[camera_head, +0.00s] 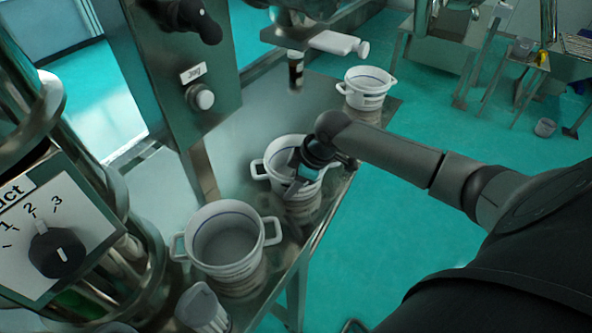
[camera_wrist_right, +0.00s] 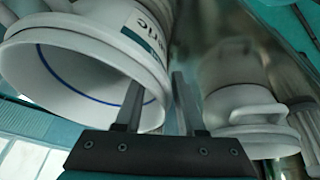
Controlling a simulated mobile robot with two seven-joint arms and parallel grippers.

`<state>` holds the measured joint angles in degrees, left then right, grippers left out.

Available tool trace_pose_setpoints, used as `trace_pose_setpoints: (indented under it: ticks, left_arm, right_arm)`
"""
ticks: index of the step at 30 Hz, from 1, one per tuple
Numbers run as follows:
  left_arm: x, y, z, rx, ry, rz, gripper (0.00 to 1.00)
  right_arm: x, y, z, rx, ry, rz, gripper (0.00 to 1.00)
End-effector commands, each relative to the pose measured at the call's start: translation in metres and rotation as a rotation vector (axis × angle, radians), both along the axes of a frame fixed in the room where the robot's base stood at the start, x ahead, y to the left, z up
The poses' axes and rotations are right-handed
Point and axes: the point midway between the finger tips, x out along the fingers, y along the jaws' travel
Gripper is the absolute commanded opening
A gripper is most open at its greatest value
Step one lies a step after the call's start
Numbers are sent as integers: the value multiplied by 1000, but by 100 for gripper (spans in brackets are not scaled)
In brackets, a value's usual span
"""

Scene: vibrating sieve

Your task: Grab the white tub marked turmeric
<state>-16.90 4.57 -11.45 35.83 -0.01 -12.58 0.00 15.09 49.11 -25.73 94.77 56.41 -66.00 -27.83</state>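Three white two-handled tubs stand on the steel bench in the head view: a near one (camera_head: 226,268), a middle one (camera_head: 275,158) and a far one (camera_head: 367,84). I cannot read the word turmeric on any of them. My right gripper (camera_head: 295,188) is at the middle tub and covers part of its front. In the right wrist view my right gripper (camera_wrist_right: 160,92) is open, its fingers apart at the rim of a white tub (camera_wrist_right: 95,40). One finger overlaps the tub's mouth; the other shows beside its wall. That tub's label is only partly visible. My left gripper is not seen.
A control panel with a dial (camera_head: 57,250) is at the left, and a steel post with a knob (camera_head: 200,97) rises behind the bench. A grey-white canister (camera_head: 201,307) is at the bottom. Another white handled vessel (camera_wrist_right: 245,108) shows at the right in the wrist view.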

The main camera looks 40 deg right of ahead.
Motion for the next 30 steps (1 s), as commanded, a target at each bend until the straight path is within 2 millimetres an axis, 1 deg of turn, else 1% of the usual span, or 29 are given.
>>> trace_pose_setpoints:
  ticks: [1,3,10,11,21,30]
  left_arm:
    - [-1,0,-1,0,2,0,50]
    - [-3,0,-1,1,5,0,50]
    - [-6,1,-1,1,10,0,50]
    - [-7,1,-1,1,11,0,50]
    - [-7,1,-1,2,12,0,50]
    - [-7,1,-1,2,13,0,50]
  right_arm:
    - [1,1,-5,0,0,-1,38]
    - [2,2,-8,-1,1,0,38]
    - [3,2,-9,-2,1,1,38]
    - [3,2,-9,-2,1,1,37]
    - [3,2,-9,-2,1,1,0]
    - [3,2,-9,-2,0,0,0]
